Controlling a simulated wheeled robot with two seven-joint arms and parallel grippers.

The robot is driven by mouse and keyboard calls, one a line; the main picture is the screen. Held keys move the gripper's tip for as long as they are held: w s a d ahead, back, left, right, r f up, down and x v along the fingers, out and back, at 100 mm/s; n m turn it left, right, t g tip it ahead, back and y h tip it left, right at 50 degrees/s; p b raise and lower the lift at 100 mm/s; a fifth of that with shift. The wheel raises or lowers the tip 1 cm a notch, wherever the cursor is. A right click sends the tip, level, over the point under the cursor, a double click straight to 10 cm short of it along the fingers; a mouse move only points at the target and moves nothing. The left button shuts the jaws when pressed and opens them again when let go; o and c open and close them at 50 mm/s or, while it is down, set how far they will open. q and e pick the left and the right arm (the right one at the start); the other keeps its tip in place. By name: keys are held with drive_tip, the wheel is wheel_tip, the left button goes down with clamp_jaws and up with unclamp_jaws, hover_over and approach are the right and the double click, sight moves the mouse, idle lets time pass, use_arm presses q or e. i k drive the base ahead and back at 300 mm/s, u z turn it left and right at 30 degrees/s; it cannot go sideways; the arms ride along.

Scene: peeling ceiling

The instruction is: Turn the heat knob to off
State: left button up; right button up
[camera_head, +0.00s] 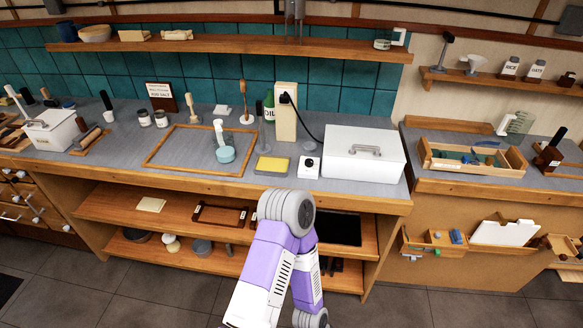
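A small white box with a round black knob (309,162) stands on the grey counter, just left of a large white box (381,172) with a grey handle on top. This knob looks like the heat knob; its marks are too small to read, so I cannot tell its setting. One of my purple and white arms rises at the bottom centre, its grey joint in front of the counter edge below the knob. I cannot tell which arm it is. Neither gripper shows in this view.
A yellow sponge (272,165) lies left of the knob. A beige post (286,112) with a black plug and cable stands behind it. A wooden tray (473,168) is at the right.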

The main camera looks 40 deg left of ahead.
sight(309, 163)
drive_tip(key=u, duration=1.5)
